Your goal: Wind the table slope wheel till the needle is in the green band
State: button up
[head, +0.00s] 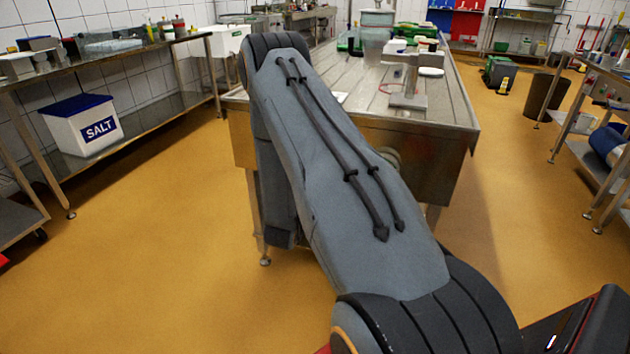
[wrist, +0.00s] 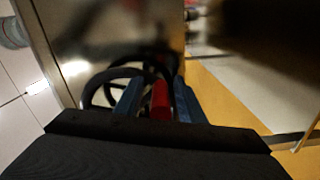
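The slope wheel (wrist: 92,92) shows in the wrist view as a black spoked ring in front of a steel panel. Its red handle (wrist: 160,101) stands between the two blue fingers of my gripper (wrist: 159,92). Narrow gaps show on both sides of the handle, so the fingers look open around it rather than closed on it. In the head view my arm hides the gripper and most of the wheel's area. The steel table (head: 447,120) stands ahead. A round grey part (head: 391,157) shows on its front beside my arm. I cannot make out the needle or green band.
A steel stand (head: 408,98) and trays are on the table top. A white salt bin (head: 80,124) with a blue lid sits on the left bench's lower shelf. A brown bin (head: 541,98) stands at the right.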

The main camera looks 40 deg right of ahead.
jog(key=v, duration=0.7)
jog(key=shift+s+a, duration=0.2)
jog(key=shift+a, duration=0.15)
jog(key=a+r+m+g+y+p, duration=0.1)
jog(key=a+r+m+y+p, duration=0.15)
jog(key=a+r+y, duration=0.5)
jog(key=a+r+m+g+y+p, duration=0.1)
jog(key=a+r+y+p, duration=0.25)
jog(key=a, duration=0.65)
jog(key=s+a+r+g+y+p, duration=0.1)
jog(key=s+r, duration=0.3)
jog(key=s, duration=0.4)
jog(key=s+a+r+g+y+p, duration=0.1)
jog(key=s+a+r+g, duration=0.3)
jog(key=s, duration=0.5)
jog(key=s+a+r+g+y+p, duration=0.1)
jog(key=s+a+r+g+p, duration=0.1)
jog(key=s, duration=0.7)
notch_tip(320, 180, up, 3)
jog(key=shift+a+f+m+g+y+p, duration=0.15)
jog(key=shift+a+m+g+y+p, duration=0.2)
jog(key=shift+g+p, duration=0.45)
